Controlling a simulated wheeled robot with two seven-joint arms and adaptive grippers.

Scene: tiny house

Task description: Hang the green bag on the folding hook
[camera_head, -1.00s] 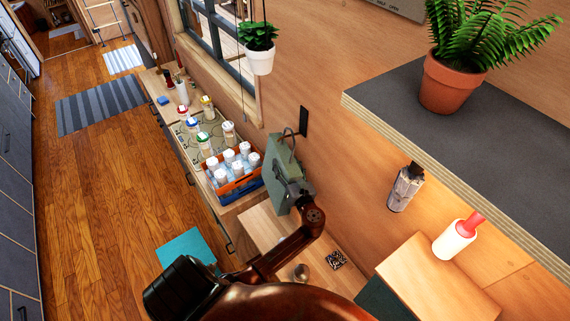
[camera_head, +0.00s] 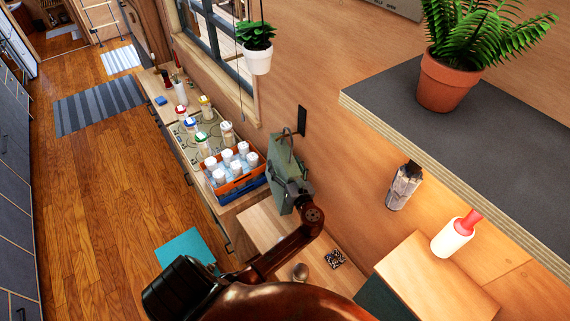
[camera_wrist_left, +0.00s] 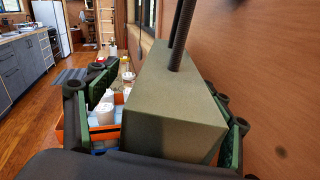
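The green bag (camera_head: 281,170) is upright beside the wall, its dark handles raised. The folding hook (camera_head: 303,120) is a black plate on the wall just behind the handles; whether the handles sit over it is too small to tell. My left gripper (camera_head: 294,188) is at the bag's near side. In the left wrist view the bag (camera_wrist_left: 165,105) stands between the two spread fingers (camera_wrist_left: 165,112). A gap shows between the left finger and the bag; the right finger is close to its side.
An orange and blue crate of white-capped bottles (camera_head: 240,184) stands left of the bag on the counter. A grey shelf (camera_head: 440,150) with a potted fern (camera_head: 447,82) juts out at the right. A hanging plant (camera_head: 257,60) is above.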

